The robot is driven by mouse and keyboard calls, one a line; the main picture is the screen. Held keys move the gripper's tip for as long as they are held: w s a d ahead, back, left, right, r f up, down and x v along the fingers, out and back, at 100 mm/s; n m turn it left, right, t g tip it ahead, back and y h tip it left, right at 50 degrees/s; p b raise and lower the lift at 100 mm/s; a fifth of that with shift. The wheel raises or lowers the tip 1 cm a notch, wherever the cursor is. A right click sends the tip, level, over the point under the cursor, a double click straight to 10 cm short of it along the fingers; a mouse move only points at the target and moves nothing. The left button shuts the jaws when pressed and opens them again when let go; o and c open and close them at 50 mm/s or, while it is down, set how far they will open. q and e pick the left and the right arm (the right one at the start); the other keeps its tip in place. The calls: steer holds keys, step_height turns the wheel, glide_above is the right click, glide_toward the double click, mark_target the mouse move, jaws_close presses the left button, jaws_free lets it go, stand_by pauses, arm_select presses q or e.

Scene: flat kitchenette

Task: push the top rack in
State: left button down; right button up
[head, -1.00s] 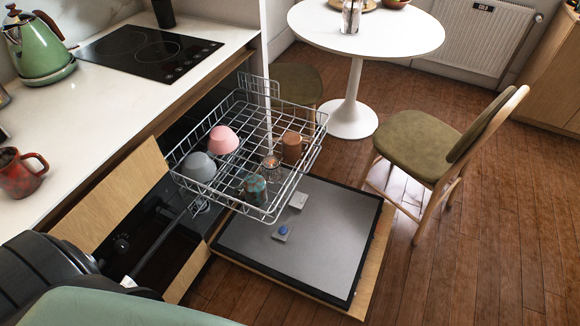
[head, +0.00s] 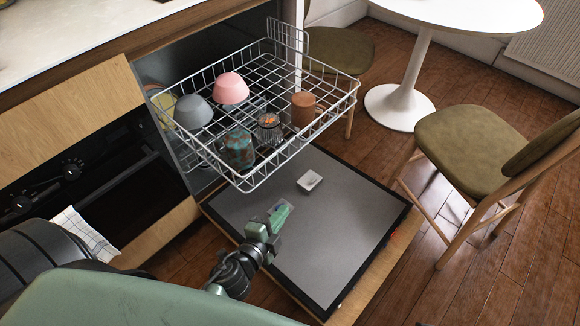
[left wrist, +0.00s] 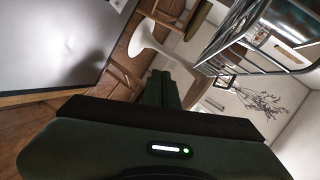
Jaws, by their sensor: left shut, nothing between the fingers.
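The top rack (head: 262,176) is a grey wire basket, pulled out of the dishwasher over its lowered door (head: 350,215). It holds a pink bowl (head: 230,89), a grey bowl (head: 193,112), a brown mug (head: 303,109), a teal patterned cup (head: 239,150) and a clear glass (head: 268,128). My left gripper (head: 279,214) is shut and empty, over the door and in front of the rack's near corner, apart from it. In the left wrist view, the closed fingers (left wrist: 163,90) point away from me and the rack (left wrist: 240,30) shows at upper right. My right gripper is not in view.
A chair (head: 470,145) stands right of the door, and a round white table (head: 480,12) stands behind. A small white compartment (head: 309,180) sits on the door. The counter (head: 60,40) and oven front (head: 80,180) are at left. Wooden floor is clear at lower right.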

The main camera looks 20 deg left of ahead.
arm_select(q)
step_height(320, 180, up, 11)
steer(key=w+m+t+b, duration=0.2)
steer(key=m+t+b, duration=0.1)
steer(key=m, duration=0.1)
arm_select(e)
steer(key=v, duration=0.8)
arm_select(q)
steer(key=w+a+p, duration=0.2)
steer(key=w, duration=0.8)
steer(key=shift+w+a+h+p, duration=0.25)
steer(key=shift+a+h+p, duration=0.05)
steer(key=shift+a, duration=0.05)
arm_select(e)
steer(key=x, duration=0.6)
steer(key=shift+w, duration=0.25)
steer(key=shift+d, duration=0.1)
